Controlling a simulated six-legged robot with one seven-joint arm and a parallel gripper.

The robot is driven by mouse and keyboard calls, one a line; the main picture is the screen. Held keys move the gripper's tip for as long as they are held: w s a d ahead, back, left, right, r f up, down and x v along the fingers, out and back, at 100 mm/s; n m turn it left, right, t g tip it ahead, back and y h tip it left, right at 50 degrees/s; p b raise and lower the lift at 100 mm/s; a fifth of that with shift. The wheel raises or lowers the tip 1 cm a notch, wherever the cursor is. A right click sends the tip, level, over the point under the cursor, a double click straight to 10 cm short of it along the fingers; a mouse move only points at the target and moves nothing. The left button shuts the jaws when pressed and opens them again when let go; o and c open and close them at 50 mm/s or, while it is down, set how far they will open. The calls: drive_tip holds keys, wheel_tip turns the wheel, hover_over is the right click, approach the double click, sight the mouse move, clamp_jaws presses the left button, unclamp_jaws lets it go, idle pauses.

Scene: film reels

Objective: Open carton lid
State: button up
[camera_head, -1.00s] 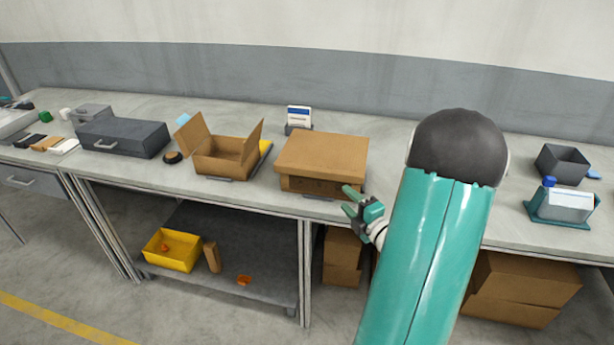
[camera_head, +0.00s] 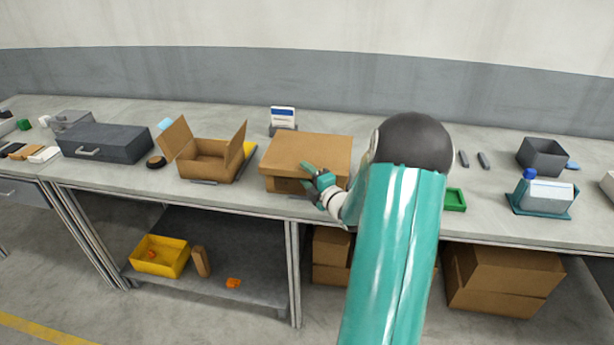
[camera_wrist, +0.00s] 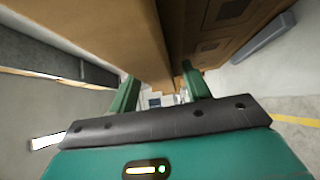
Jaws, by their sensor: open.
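A brown carton stands on the workbench with its broad lid (camera_head: 306,150) down on top. The carton's front (camera_head: 283,185) shows below the lid's overhang. My green gripper (camera_head: 308,176) is open at the front right of the carton, near the lid's front edge; my arm covers part of the right side. In the wrist view, the lid (camera_wrist: 95,30) fills the upper left and the carton's side with dark marks (camera_wrist: 215,35) is to the right. The lid's edge runs toward the gap between my fingers (camera_wrist: 160,88). I cannot tell whether they touch it.
An open-flapped box (camera_head: 208,160) stands left of the carton, with a dark case (camera_head: 105,141) further left. A small sign (camera_head: 283,116) is behind. A grey bin (camera_head: 542,156) and a teal tray with a bottle (camera_head: 543,194) are at right. A shelf with a yellow bin (camera_head: 160,256) is below.

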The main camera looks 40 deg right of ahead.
drive_tip(key=shift+w, duration=0.15)
clamp_jaws()
